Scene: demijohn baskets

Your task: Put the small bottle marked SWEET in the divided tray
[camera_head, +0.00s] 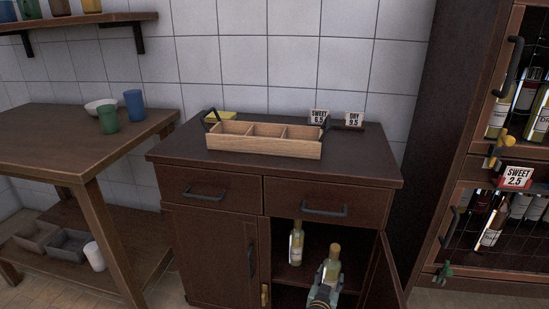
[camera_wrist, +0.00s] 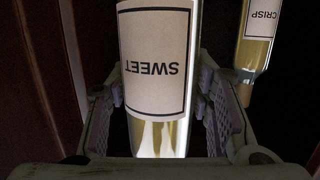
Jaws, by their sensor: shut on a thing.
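The small bottle marked SWEET (camera_wrist: 155,65) fills the middle of the wrist view, its label upside down there. My gripper (camera_wrist: 160,125) is shut on this bottle, with one finger on each side. In the head view the held bottle (camera_head: 331,266) stands at the front of the open cupboard, and my gripper (camera_head: 323,294) is at its lower part. The divided tray (camera_head: 262,146) is light wood with dark handles and sits on top of the cabinet. Its visible compartments look empty. Whether the bottle touches the shelf is hidden.
A second bottle (camera_head: 296,243), marked CRISP in the wrist view (camera_wrist: 259,35), stands further back in the cupboard. The open cupboard door (camera_head: 384,275) is close on the right. A wine rack (camera_head: 495,190) is at the right.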

